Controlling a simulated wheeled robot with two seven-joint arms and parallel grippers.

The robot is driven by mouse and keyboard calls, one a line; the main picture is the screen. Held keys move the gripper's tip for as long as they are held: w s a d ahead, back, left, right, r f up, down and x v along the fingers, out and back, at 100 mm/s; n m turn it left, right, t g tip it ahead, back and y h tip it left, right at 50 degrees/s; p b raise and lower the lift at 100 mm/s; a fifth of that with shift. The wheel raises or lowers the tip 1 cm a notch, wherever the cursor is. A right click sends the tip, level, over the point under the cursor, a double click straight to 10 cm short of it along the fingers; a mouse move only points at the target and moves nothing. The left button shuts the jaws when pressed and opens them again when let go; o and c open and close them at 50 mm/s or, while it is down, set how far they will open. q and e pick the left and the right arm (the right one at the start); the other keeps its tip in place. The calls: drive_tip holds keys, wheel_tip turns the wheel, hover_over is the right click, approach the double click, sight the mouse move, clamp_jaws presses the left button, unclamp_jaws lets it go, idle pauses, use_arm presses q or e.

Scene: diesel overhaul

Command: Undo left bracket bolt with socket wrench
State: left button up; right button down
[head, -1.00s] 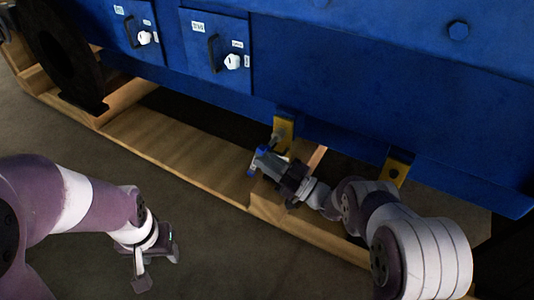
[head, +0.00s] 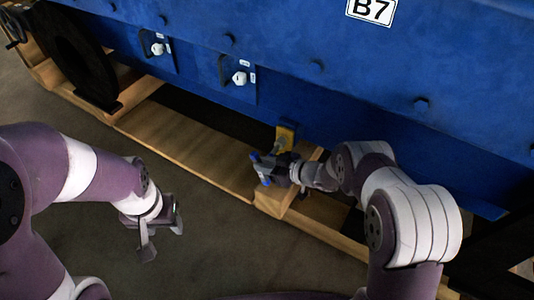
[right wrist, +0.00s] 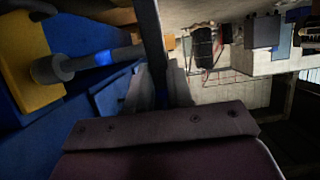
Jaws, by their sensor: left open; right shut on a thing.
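The left yellow bracket (head: 285,133) hangs from the lower edge of the blue engine body, and it also shows at the left of the right wrist view (right wrist: 28,55). My right gripper (head: 268,167) is shut on the socket wrench, grey with blue bands, in front of this bracket. In the right wrist view the wrench's socket (right wrist: 48,70) points at the bracket's face and appears to meet it. The bolt itself is hidden behind the socket. My left gripper (head: 162,228) is open and empty, over the floor at the left, well away from the bracket.
The blue engine body (head: 300,65) fills the back, with white-knobbed panels (head: 240,78) and a B7 label (head: 371,10). A wooden pallet beam (head: 185,150) runs below it, with a block (head: 275,203) under my right gripper. The floor in front is clear.

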drive_tip(key=shift+a+r+g+h+p, duration=0.1)
drive_tip(key=shift+r+g+h+p, duration=0.2)
drive_tip(key=shift+r+p, duration=0.25)
drive_tip(key=shift+w+f+h, duration=0.1)
drive_tip(key=shift+f+h, duration=0.1)
drive_tip(key=shift+h, duration=0.1)
drive_tip(key=shift+f, duration=0.2)
use_arm(q)
wheel_tip(320, 180, up, 2)
drive_tip(key=shift+r, duration=0.2)
drive_tip(key=shift+r, duration=0.1)
use_arm(e)
drive_tip(key=shift+a, duration=0.1)
